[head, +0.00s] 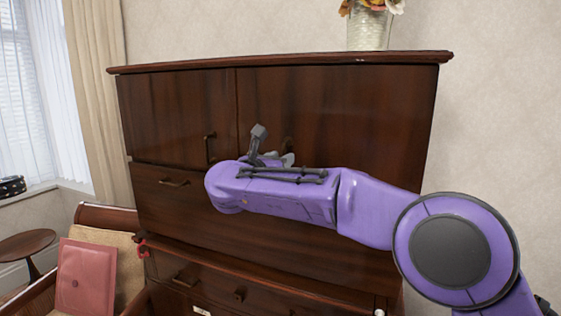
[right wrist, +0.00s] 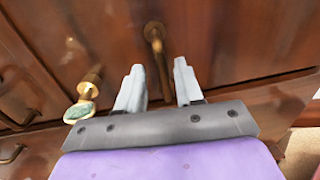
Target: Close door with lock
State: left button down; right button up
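A dark wooden cabinet (head: 200,100) has two upper doors. The left door (head: 180,120) and right door (head: 350,110) both look flush with the front. My right gripper (head: 272,150) is in front of the right door near the seam, partly hiding its handle (head: 288,145). In the right wrist view the fingers (right wrist: 158,78) are apart and empty. A brass handle (right wrist: 154,38) lies just beyond and between the fingertips. A brass key-like piece with a greenish grip (right wrist: 82,107) sticks out left of the fingers. My left gripper is not in view.
A vase of flowers (head: 368,28) stands on the cabinet top. A chair with a pink cushion (head: 86,275) and a small round table (head: 27,243) stand at left, by the curtain (head: 97,90).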

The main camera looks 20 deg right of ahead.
jog(key=b+v, duration=0.4)
jog(key=v, duration=0.5)
jog(key=shift+s+a, duration=0.15)
jog(key=shift+a, duration=0.05)
